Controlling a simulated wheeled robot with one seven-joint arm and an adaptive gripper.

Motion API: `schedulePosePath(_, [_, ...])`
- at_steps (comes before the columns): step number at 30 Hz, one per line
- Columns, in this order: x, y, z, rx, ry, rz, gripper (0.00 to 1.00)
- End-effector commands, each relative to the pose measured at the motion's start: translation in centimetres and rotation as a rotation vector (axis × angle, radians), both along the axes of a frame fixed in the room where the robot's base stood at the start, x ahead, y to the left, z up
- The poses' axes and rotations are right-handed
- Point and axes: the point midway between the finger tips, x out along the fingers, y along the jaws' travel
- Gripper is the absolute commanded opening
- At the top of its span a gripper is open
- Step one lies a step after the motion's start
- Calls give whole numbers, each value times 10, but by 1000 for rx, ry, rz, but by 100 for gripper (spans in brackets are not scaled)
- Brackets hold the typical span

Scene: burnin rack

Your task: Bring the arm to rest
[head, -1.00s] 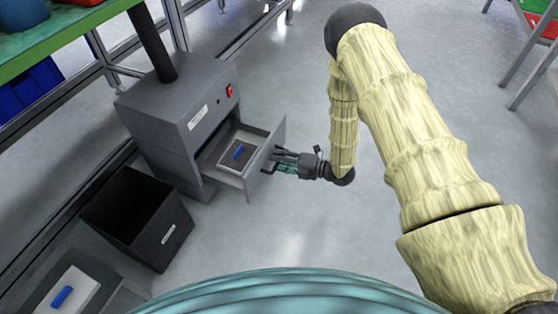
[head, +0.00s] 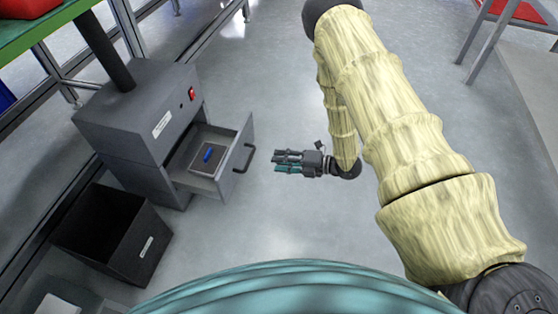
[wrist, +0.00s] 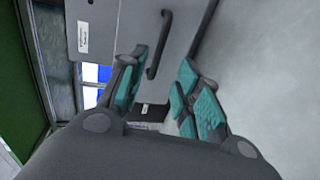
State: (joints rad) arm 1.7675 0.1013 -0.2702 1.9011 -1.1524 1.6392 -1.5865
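My gripper (head: 276,162) is open and empty, to the right of the pulled-out drawer (head: 234,160) and apart from its dark handle (head: 244,159). My arm reaches out over the floor and bends back so that the gripper points left. In the wrist view my gripper's teal-padded fingers (wrist: 163,92) stand apart. The drawer handle (wrist: 159,45) shows beyond them, with nothing held between them.
The grey cabinet (head: 142,125) has a red switch (head: 192,94). Its open drawer holds a grey block with a blue handle (head: 207,155). A black bin (head: 145,250) stands in front. A green-topped bench (head: 40,38) is at upper left. Floor right of the drawer is clear.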

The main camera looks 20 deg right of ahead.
Motion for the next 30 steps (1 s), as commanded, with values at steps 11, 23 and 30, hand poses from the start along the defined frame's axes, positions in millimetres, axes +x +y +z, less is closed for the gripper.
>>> schedulePosePath(11, [0, 1, 0, 1, 1, 0, 33])
schedulePosePath(23, [-38, 4, -41, 86, 521, -391, 33])
schedulePosePath(30, [-111, -4, -75, 214, 1004, -847, 33])
